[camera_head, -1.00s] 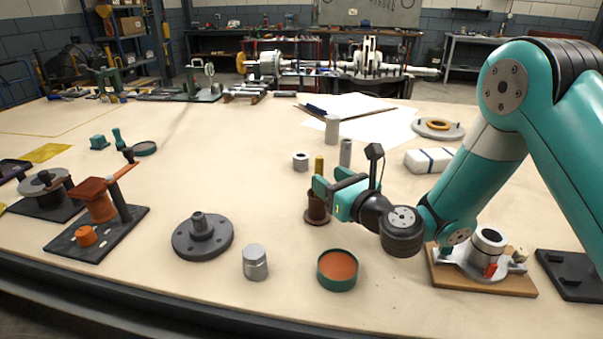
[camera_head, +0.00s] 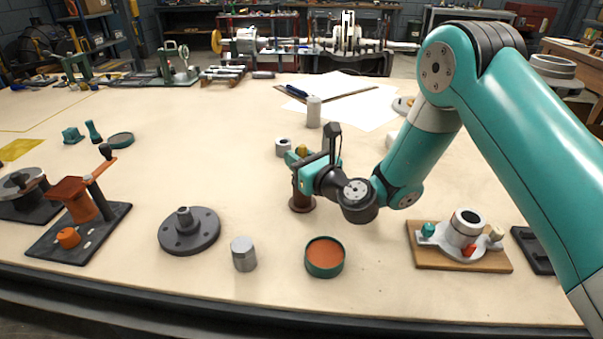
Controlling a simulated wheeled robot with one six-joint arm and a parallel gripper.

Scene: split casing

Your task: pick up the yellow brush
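A narrow yellow upright piece (camera_head: 302,149), which looks like the top of the yellow brush, shows just above my gripper's fingers. A dark brown round-footed stand (camera_head: 302,203) is below it on the table. My gripper (camera_head: 297,163) is level with the gap between them, with its teal fingers pointing left and overlapping the brush in this view. The fingers hide the brush's middle. I cannot tell whether they touch it or how far apart they are.
A green-rimmed dish (camera_head: 324,258), a grey metal cylinder (camera_head: 244,254) and a dark flanged disc (camera_head: 190,231) stand in front. A light grey ring (camera_head: 283,147) and a pale cylinder (camera_head: 314,111) are behind. A wooden board with a casing (camera_head: 460,258) lies right.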

